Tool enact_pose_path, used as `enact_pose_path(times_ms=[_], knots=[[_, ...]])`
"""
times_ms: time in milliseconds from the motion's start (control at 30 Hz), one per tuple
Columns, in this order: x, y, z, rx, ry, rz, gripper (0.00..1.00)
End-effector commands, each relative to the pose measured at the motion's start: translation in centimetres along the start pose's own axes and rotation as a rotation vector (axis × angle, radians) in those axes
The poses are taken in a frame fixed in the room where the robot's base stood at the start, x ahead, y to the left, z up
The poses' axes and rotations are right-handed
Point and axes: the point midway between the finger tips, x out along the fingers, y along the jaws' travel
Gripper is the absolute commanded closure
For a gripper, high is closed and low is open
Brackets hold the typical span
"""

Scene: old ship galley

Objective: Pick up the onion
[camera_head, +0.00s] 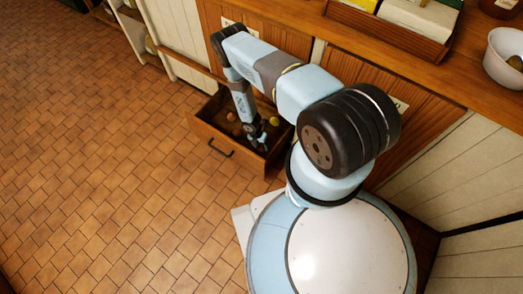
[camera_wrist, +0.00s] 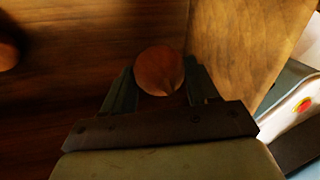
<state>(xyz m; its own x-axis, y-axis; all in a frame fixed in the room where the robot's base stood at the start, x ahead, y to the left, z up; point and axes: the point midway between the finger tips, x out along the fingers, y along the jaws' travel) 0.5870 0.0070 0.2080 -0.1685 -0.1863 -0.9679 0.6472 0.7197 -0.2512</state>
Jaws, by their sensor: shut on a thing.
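The onion (camera_wrist: 158,70) is round and reddish brown with a small pointed tip. In the wrist view it sits between the two fingers of my gripper (camera_wrist: 160,88), which is shut on it. In the head view my gripper (camera_head: 256,143) reaches down inside an open wooden drawer (camera_head: 205,135), near its front right side. The onion cannot be made out clearly there. I cannot tell whether the onion touches the drawer floor.
A yellow round item (camera_head: 274,121) lies in the drawer to the right of my arm. Another brownish round thing (camera_wrist: 8,53) shows at the left edge of the wrist view. A wooden counter (camera_head: 300,20) runs above, with a white bowl (camera_head: 507,60). The tiled floor (camera_head: 100,180) at left is clear.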

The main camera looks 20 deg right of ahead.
Motion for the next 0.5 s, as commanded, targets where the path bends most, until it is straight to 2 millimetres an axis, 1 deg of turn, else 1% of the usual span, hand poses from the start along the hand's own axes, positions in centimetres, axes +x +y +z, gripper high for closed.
enact_pose_path(times_ms=[33, 500], knots=[[-1.4, -0.2, 0.1, -0.001, -0.001, 0.001, 0.74], [-12.3, -3.1, 0.1, 0.000, -0.001, 0.002, 0.74]])
